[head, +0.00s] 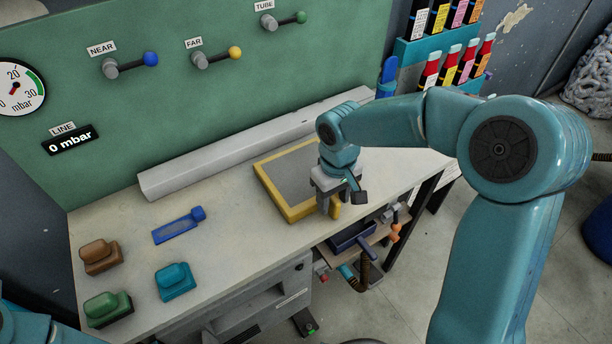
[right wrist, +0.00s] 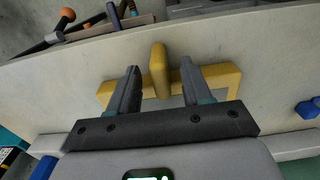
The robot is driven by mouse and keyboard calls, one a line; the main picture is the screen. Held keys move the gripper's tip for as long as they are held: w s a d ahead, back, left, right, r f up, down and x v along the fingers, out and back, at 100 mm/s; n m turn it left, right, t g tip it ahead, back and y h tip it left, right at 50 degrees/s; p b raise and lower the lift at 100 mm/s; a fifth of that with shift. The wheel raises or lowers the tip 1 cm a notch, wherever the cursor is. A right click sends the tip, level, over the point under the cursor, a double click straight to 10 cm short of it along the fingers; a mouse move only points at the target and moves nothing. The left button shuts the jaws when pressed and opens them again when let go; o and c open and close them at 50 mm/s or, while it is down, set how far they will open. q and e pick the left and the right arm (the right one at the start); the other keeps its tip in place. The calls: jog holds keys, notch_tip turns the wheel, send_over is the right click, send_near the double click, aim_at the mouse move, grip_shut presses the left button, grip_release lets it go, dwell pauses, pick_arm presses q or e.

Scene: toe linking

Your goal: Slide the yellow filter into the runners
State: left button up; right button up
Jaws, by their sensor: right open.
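The yellow filter (head: 264,184), a yellow frame around a grey mesh, lies flat on the bench top near its front edge. Its upright yellow tab (head: 335,211) stands at the front side. My right gripper (head: 337,202) is above this side, pointing down. In the right wrist view, its two fingers are open on either side of the tab (right wrist: 158,70), with gaps on both sides. Part of the frame (right wrist: 222,76) shows behind the fingers. Only a piece of my left arm shows in the lower left corner of the head view. I cannot make out the runners clearly.
A long grey beam (head: 230,155) runs along the back of the bench. A blue flat tool (head: 178,226) and brown (head: 99,256), green (head: 107,308) and teal (head: 175,281) blocks lie on the left. A dark blue tray (head: 350,237) is below the front edge.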

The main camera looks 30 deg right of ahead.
jog(key=shift+f, duration=1.15)
grip_shut()
jog(key=shift+r, duration=0.15)
